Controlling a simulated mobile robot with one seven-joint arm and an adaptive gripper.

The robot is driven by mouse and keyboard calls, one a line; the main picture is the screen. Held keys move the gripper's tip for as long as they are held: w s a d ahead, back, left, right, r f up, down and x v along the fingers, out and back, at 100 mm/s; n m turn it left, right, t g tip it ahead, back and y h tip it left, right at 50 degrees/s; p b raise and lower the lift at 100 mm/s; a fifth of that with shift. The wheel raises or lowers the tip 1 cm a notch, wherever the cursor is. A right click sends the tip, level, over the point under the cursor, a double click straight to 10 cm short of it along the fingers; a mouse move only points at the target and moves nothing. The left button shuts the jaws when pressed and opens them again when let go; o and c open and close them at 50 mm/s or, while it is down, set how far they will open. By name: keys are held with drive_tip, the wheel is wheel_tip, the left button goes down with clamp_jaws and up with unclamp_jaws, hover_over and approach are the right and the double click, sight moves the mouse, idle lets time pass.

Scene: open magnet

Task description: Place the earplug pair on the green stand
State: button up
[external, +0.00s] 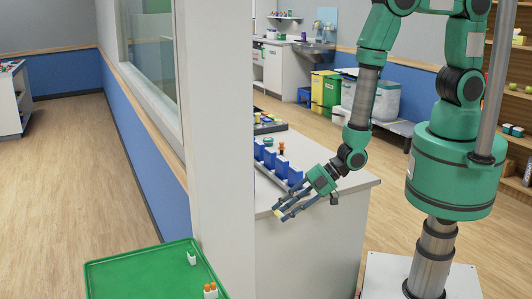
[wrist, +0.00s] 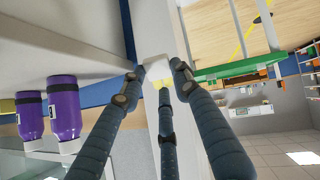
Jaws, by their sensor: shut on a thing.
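A green slab (wrist: 240,68), likely the same stand, shows at the right in the wrist view. Orange-and-white plugs (external: 210,290) and a green-and-white one (external: 191,257) stand on its right side.
A white pillar (external: 215,130) rises between the stand and the counter (external: 325,188). Blue holders (external: 280,165) line the counter's left edge behind my gripper. Purple bottles (wrist: 63,108) show in the wrist view. The stand's left and middle are bare.

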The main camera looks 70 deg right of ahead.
sight(279, 217)
drive_tip(key=shift+w+a+f+t+y+b, duration=0.1)
drive_tip(key=shift+w+a+f+b, duration=0.05)
drive_tip(key=shift+a, duration=0.45)
drive_tip(key=shift+w+a+f+t+y+b, duration=0.1)
drive_tip(key=shift+w+a+f+b, duration=0.1)
drive_tip(key=shift+a, duration=0.4)
drive_tip(key=shift+w+a+f+t+y+b, duration=0.1)
drive_tip(key=shift+a+b, duration=0.05)
drive_tip(key=shift+a, duration=0.45)
drive_tip(key=w+a+n+t+y+b, duration=0.1)
drive_tip(key=w+a+y+b, duration=0.15)
drive_tip(key=a, duration=0.55)
drive_tip(key=w+a+n+t+y+b, duration=0.15)
drive_tip(key=a+b, duration=0.25)
drive_tip(key=a, duration=0.4)
drive_tip(key=s+a+r+t+y+b, duration=0.2)
drive_tip(key=a+r+y+b, duration=0.1)
drive_tip(key=a+r+b, duration=0.2)
drive_tip(key=shift+r+m+y, duration=0.3)
drive_tip(key=shift+r+m, duration=0.05)
drive_tip(key=shift+r, duration=0.35)
drive_tip(key=shift+a, duration=0.15)
